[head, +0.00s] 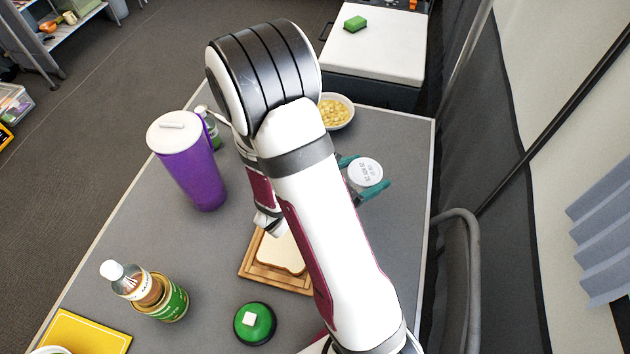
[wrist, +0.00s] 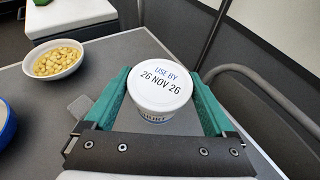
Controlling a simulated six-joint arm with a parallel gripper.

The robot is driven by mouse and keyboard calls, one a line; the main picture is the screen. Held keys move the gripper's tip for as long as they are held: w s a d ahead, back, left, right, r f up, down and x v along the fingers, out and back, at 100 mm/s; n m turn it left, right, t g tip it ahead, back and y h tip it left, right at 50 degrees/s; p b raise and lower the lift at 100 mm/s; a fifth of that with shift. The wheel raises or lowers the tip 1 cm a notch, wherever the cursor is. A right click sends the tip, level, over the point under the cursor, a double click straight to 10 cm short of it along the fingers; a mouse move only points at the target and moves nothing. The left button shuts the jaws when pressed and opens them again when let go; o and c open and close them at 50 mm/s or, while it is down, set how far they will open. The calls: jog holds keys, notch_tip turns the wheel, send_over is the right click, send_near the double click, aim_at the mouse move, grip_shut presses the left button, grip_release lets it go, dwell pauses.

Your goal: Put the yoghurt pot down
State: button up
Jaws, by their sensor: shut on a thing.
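The yoghurt pot (wrist: 160,88) is white with a flat lid printed with a use-by date. My gripper (wrist: 163,95) is shut on it, with one teal finger on each side. In the head view the pot's lid (head: 366,172) shows to the right of my arm, between the teal fingertips (head: 366,178). The pot looks upright over the right part of the grey table (head: 405,235). I cannot tell whether its base touches the table, as its lower part is mostly hidden.
A bowl of yellow pieces (head: 336,112) stands at the table's far edge. A purple pitcher (head: 190,165), a bottle (head: 125,280), a can (head: 165,300), a green-topped object (head: 254,323) and bread on a board (head: 262,285) stand left. A metal rail (head: 470,260) runs beyond the right edge.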

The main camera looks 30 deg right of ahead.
aim_at(366, 171)
notch_tip(366, 171, up, 19)
jog(key=w+a+n+t+y, duration=0.35)
jog(key=w+a, duration=0.45)
jog(key=a, duration=0.4)
jog(key=w+a+n+t+y, duration=0.2)
jog(key=w+a+n+t, duration=0.3)
jog(key=w+a, duration=0.5)
jog(key=s+a+n+t+y, duration=0.1)
jog(key=s+a+n+y, duration=0.15)
jog(key=a, duration=0.95)
jog(key=s+a+n+t+y, duration=0.1)
jog(key=s+a+n+y, duration=0.15)
jog(key=a, duration=0.95)
jog(key=s+a+n+t+y, duration=0.15)
jog(key=a+n+y, duration=0.25)
jog(key=a, duration=0.7)
jog(key=shift+m+g, duration=0.35)
jog(key=shift+g, duration=0.15)
notch_tip(366, 171, down, 29)
jog(key=shift+r, duration=0.15)
jog(key=o, duration=1.2)
